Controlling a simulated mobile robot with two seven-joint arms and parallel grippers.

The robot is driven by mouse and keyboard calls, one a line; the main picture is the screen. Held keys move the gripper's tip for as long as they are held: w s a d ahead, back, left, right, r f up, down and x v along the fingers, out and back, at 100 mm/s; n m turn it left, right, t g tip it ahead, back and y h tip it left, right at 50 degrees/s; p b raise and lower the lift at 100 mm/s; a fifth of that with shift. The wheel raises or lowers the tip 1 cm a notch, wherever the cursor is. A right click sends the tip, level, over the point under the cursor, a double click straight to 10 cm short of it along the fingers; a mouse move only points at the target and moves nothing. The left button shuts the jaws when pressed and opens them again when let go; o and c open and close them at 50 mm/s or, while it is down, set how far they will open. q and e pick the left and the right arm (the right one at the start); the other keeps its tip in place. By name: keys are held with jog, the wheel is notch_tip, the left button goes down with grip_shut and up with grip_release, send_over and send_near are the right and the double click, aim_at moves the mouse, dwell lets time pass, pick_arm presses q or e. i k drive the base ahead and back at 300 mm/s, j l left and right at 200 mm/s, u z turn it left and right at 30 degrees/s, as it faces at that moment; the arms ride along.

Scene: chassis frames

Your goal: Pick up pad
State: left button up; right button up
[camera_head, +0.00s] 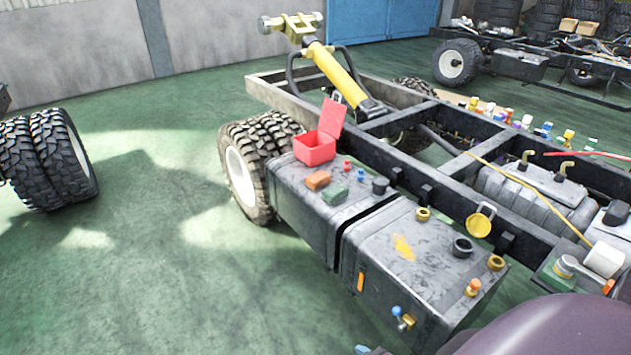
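Two small pad-like blocks lie side by side on the dark top of the rear tank box (292,190) of the truck chassis. One is an orange-brown block (317,180), the other a dark green block (334,195) just in front of it and to its right. I cannot tell which of them is the pad. Both lie flat and nothing touches them from above. Neither of my grippers shows in the head view.
An open red box (314,150) with a raised lid stands behind the blocks. Small red caps and a dark cylinder (380,186) stand to their right. The front tank box (405,260) carries round caps and a yellow mark.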

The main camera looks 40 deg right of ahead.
aim_at(337, 191)
jog(key=z, duration=1.25)
